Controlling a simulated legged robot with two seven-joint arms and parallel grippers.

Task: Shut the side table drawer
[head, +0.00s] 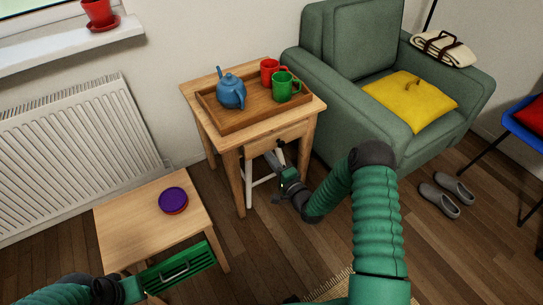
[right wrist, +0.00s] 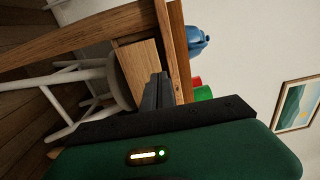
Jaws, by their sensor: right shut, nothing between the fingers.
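The wooden side table (head: 213,118) stands at the centre of the head view. Its pale drawer front (head: 280,137) is below the tabletop, between the front legs; how far it is out is unclear. In the right wrist view, a pale wooden panel (right wrist: 139,62), apparently the drawer, is just beyond my fingers. My right gripper (head: 277,160) is shut and empty, low in front of the drawer; it also shows in the right wrist view (right wrist: 158,90). Contact is unclear. My left arm reaches in at bottom left, ending by a green slotted part with a pale bar; its fingers are not distinguishable.
A wooden tray (head: 243,122) on the side table holds a blue teapot (head: 231,92), a red mug (head: 270,70) and a green mug (head: 284,87). A white stool (right wrist: 70,75) is under the table. A green armchair (head: 335,105) stands right; a low table (head: 130,220) stands left.

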